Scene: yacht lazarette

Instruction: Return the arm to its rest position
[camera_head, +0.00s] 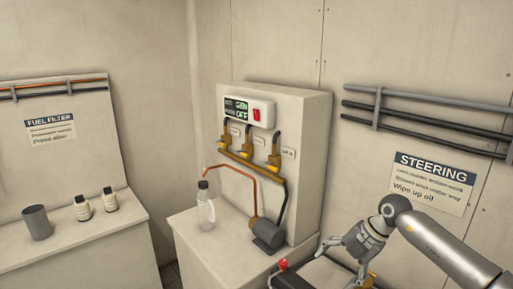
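My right arm comes in from the lower right, and its gripper (341,264) hangs pointing down and left in front of the wall. Its two fingers are spread apart and nothing shows between them. The gripper is above a low dark unit (318,277) at the bottom edge, to the right of a red knob (282,265). Whether the fingers touch anything there is hard to tell. My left gripper is not in view.
A clear bottle with a black cap (206,211) stands on the middle bench, beside a pump (268,235) and a switch panel (248,111). A grey cup (37,223) and two small bottles (83,208) stand on the left bench. Pipes (425,125) run along the right wall.

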